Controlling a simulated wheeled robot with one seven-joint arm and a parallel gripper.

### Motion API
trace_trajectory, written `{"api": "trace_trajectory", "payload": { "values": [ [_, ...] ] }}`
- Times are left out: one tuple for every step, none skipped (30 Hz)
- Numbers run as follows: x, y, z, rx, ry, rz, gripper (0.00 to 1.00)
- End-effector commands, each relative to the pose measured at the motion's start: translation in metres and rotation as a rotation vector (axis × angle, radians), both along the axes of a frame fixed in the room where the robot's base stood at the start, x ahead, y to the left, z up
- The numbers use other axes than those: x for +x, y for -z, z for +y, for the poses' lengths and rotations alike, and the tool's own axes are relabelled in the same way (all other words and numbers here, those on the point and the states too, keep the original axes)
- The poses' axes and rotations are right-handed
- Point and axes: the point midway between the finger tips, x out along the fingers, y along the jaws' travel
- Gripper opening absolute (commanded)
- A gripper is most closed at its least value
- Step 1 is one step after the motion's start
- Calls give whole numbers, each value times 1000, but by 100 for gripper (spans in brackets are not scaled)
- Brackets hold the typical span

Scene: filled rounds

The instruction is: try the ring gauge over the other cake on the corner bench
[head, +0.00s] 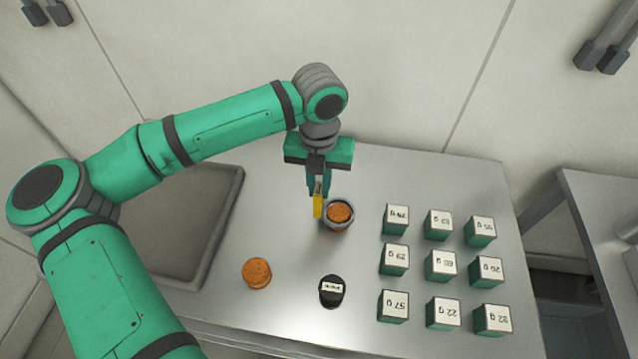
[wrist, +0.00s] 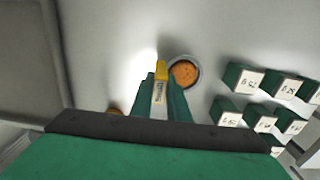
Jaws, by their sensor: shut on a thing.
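The ring gauge is a grey ring (head: 339,229) with a yellow, white-labelled handle (head: 318,207). My gripper (head: 318,190) is shut on the handle, just left of the ring. One brown round cake (head: 341,213) shows inside the ring, with the grey wall around it. I cannot tell whether the ring rests on the bench. The wrist view shows the same cake (wrist: 185,73) in the ring, and the yellow handle end (wrist: 161,69) beside it. The other cake (head: 257,273) lies bare on the bench, front left. Only its edge shows in the wrist view, beside my gripper.
The steel bench (head: 295,305) has a black labelled piece (head: 331,291) at its front middle. Several green blocks with gram labels (head: 440,265) stand in rows on the right. A grey shallow tray (head: 185,225) lies at the left. Bench between the two cakes is clear.

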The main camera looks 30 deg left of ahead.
Motion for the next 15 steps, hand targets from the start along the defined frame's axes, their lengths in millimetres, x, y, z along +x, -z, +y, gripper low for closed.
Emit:
{"api": "trace_trajectory", "payload": {
  "values": [
    [0,1,0,0,0,0,0],
    [0,1,0,0,0,0,0],
    [0,2,0,0,0,0,0],
    [0,3,0,0,0,0,0],
    [0,3,0,0,0,0,0],
    [0,4,0,0,0,0,0],
    [0,4,0,0,0,0,0],
    [0,5,0,0,0,0,0],
    [0,6,0,0,0,0,0],
    [0,6,0,0,0,0,0],
    [0,7,0,0,0,0,0],
    [0,7,0,-1,0,0,0],
    [0,8,0,-1,0,0,0],
    [0,8,0,-1,0,-1,0],
    [0,9,0,-1,0,-1,0]
  ]
}}
